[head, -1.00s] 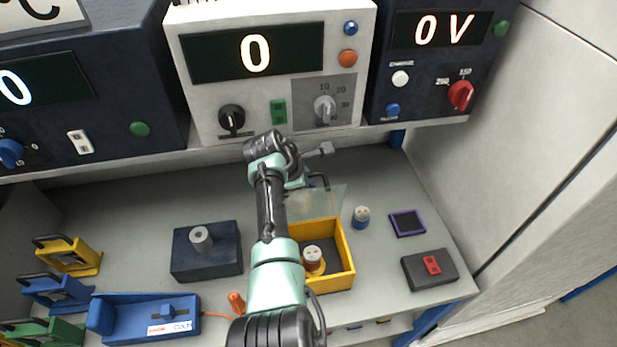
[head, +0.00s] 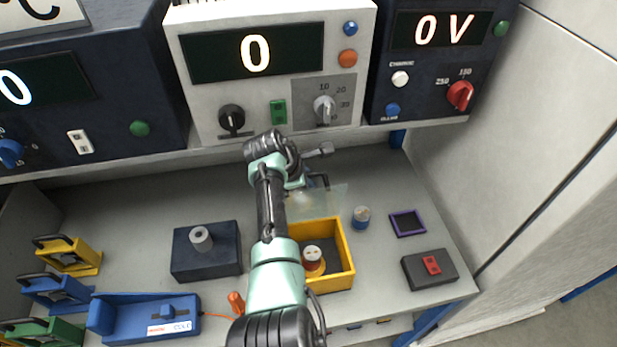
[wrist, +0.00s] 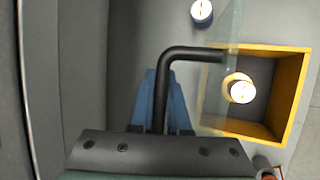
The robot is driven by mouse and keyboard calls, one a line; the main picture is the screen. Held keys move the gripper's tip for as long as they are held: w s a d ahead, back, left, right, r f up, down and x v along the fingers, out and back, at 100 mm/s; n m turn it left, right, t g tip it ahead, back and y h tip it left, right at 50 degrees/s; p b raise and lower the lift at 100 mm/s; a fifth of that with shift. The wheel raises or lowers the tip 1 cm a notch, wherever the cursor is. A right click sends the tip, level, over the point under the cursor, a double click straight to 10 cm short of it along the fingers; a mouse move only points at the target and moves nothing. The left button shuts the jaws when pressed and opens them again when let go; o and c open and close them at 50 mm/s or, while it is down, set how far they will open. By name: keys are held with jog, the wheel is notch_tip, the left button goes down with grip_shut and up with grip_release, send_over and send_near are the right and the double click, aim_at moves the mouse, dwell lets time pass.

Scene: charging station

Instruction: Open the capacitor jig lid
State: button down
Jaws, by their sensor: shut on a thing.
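The capacitor jig is an open yellow box (head: 347,262) right of my arm in the head view, and it also shows in the wrist view (wrist: 290,98). A pale-topped capacitor (head: 313,254) stands inside it (wrist: 239,88). The clear lid (head: 328,201) is raised at the box's back side, tilted up off the opening; in the wrist view it is a thin translucent strip (wrist: 222,85). My gripper (wrist: 163,88) is shut on the lid's black bent handle (wrist: 188,54). In the head view, my arm partly hides the gripper and handle.
A second capacitor (head: 361,217) stands right of the box. Beyond it are a purple-framed pad (head: 407,223) and a dark block with a red switch (head: 430,268). A dark block with a grey cylinder (head: 207,255) is left of my arm. Instrument housings (head: 270,70) overhang the back.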

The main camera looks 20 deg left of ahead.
jog(key=c, duration=1.1)
grip_release()
jog(key=shift+s+f, duration=0.3)
jog(key=shift+f, duration=0.2)
jog(key=shift+o, duration=1.1)
jog(key=shift+w+r, duration=0.1)
jog(key=shift+r, duration=0.05)
jog(key=s+a+r+p, duration=0.1)
jog(key=a+r+p, duration=0.1)
jog(key=r+p, duration=0.4)
jog(key=s+a+r+p, duration=0.2)
jog(key=r+p, duration=0.5)
jog(key=r, duration=0.1)
jog(key=shift+a, duration=0.4)
jog(key=shift+p, duration=0.3)
jog(key=shift+r, duration=0.1)
